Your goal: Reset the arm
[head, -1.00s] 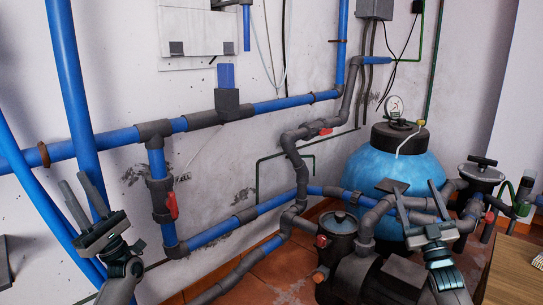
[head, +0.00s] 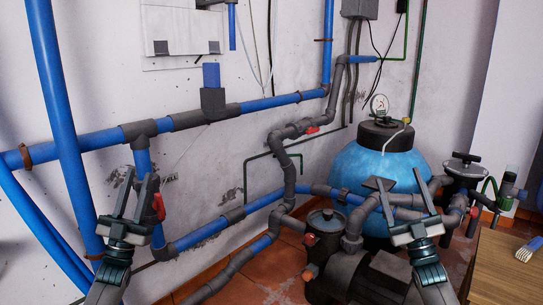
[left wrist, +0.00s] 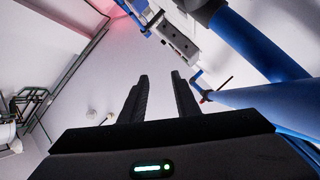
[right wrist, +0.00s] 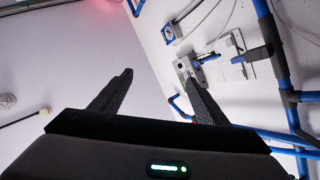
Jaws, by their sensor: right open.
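My left gripper (head: 141,176) is raised at the lower left of the head view, fingers pointing up, in front of the blue pipes. Its fingers stand apart with a narrow gap and nothing between them; the left wrist view also shows this gap (left wrist: 160,82). My right gripper (head: 399,178) is raised at the lower right, in front of the blue tank and grey pipes. Its fingers are spread wider and empty, as the right wrist view also shows (right wrist: 158,78). Both grippers are held at a similar height.
A wooden table (head: 500,275) with a brush (head: 528,249) on it is at the right edge. A blue tank (head: 345,172), a dark pump (head: 360,275) and wall pipes (head: 270,103) stand behind the arms. The space between the grippers is free of objects close by.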

